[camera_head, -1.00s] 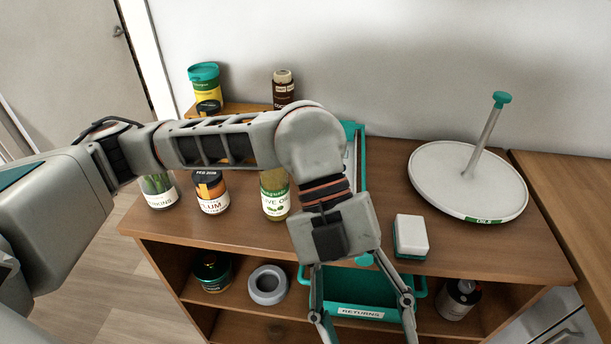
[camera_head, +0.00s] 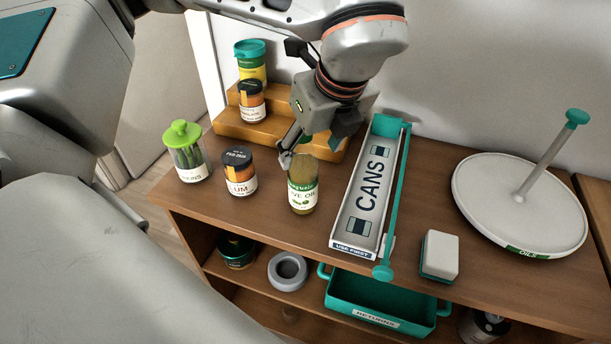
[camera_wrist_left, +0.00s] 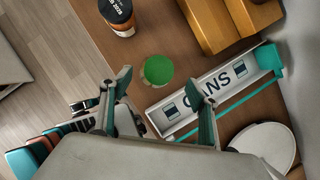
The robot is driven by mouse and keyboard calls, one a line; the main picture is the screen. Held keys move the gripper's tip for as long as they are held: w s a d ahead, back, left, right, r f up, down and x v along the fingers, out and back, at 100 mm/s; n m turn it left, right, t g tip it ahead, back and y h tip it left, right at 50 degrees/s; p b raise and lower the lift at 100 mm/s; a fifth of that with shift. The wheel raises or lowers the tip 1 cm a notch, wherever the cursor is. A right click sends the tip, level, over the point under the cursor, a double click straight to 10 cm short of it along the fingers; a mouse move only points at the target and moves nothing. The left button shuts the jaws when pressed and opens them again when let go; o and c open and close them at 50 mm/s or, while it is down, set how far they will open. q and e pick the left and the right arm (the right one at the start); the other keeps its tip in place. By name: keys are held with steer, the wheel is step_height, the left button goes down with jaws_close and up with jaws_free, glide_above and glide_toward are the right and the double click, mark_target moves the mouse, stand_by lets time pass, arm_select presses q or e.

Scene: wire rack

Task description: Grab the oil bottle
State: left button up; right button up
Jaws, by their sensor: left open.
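The oil bottle (camera_head: 302,195), a squat olive-green bottle with a white and green label reading "...VE OIL", stands upright on the wooden top shelf. My left gripper (camera_head: 294,150) is just behind and above it and hides part of its top. In the left wrist view a round green cap (camera_wrist_left: 158,69), which looks like the bottle's top, lies just ahead of my open, empty left fingers (camera_wrist_left: 160,88), roughly between their tips. I cannot tell whether any finger touches it. My right gripper is not in view.
A black-lidded jar (camera_head: 239,172) and a green-lidded jar (camera_head: 187,152) stand left of the bottle. The CANS tray (camera_head: 345,232) is close on its right. A wooden riser (camera_head: 228,122) is behind. A white sponge-like block (camera_head: 440,254) and a turntable (camera_head: 520,200) stand further right.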

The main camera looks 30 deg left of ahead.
mark_target(303, 165)
arm_select(q)
steer(key=x, duration=0.4)
steer(key=p+x, duration=0.1)
steer(key=shift+s+a+f, duration=0.25)
steer(key=shift+s+f, duration=0.05)
steer(key=shift+f, duration=0.1)
steer(key=c, duration=1.7)
steer(key=shift+r, duration=0.1)
steer(key=shift+c, duration=0.2)
